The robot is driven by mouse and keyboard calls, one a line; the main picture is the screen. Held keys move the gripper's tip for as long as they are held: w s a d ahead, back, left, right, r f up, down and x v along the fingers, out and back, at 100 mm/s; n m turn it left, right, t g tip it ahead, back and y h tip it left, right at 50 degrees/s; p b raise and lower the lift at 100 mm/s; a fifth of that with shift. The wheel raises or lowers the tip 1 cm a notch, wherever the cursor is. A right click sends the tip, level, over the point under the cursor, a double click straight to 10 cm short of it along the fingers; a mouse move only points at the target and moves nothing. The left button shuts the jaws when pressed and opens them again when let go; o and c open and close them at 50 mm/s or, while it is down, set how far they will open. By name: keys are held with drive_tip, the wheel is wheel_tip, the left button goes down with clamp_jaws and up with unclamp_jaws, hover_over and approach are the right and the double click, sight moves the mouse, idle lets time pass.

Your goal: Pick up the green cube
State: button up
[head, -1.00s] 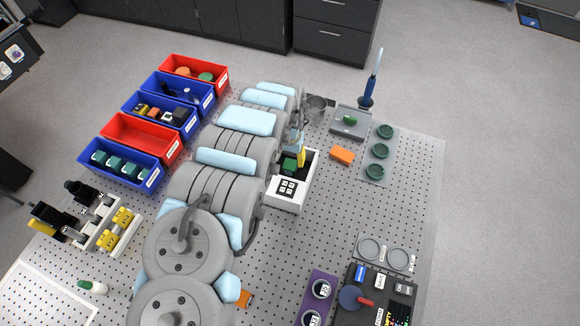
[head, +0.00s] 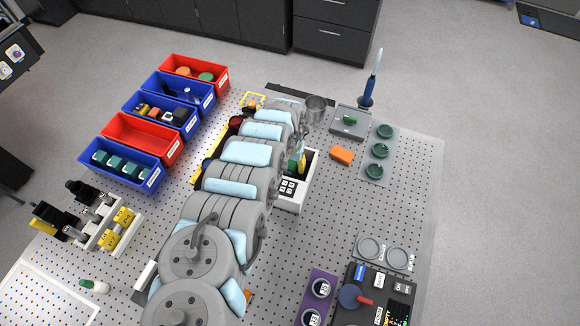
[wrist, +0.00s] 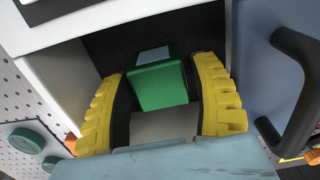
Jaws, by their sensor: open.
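The green cube (wrist: 158,84) sits in a white box with a dark inside (wrist: 62,76). In the wrist view it lies between the two yellow ribbed finger pads of my gripper (wrist: 163,92). The gripper is open, with a small gap visible on the cube's right side; contact on the left is hard to tell. In the head view the white box (head: 290,206) stands mid-table with my gripper (head: 300,163) over its opening. My arm and fingers hide most of the cube there.
An orange block (head: 342,154) and a grey plate with several green dishes (head: 379,153) lie right of the box. Red and blue bins (head: 108,176) line the left.

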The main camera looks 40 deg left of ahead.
drive_tip(key=c, duration=1)
